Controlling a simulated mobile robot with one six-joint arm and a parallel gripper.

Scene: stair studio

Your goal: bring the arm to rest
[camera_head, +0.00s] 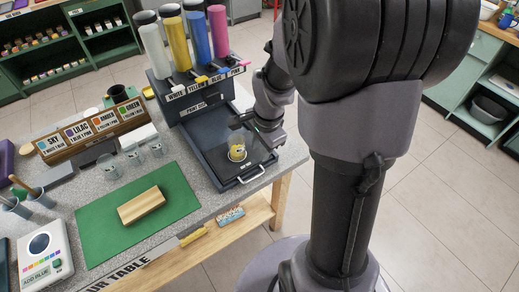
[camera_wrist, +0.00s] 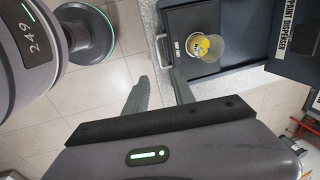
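My gripper (camera_wrist: 162,90) shows in the wrist view with its two fingers apart and nothing between them. In the head view my gripper (camera_head: 250,124) is above the right part of the paint dispenser's tray, near a small clear cup. The cup (camera_head: 237,153) holds something yellow and stands on the dark tray (camera_head: 225,173). In the wrist view the cup (camera_wrist: 207,47) is beyond the fingertips and apart from them. My arm comes down from the upper right and partly hides the table's right side.
The paint dispenser (camera_head: 190,100) carries white, yellow, blue and pink bottles. A green mat (camera_head: 100,215) with a wooden block (camera_head: 141,206) lies at the table's front. Several clear cups (camera_head: 134,155) stand behind it. Open tiled floor (camera_head: 420,220) lies to the right.

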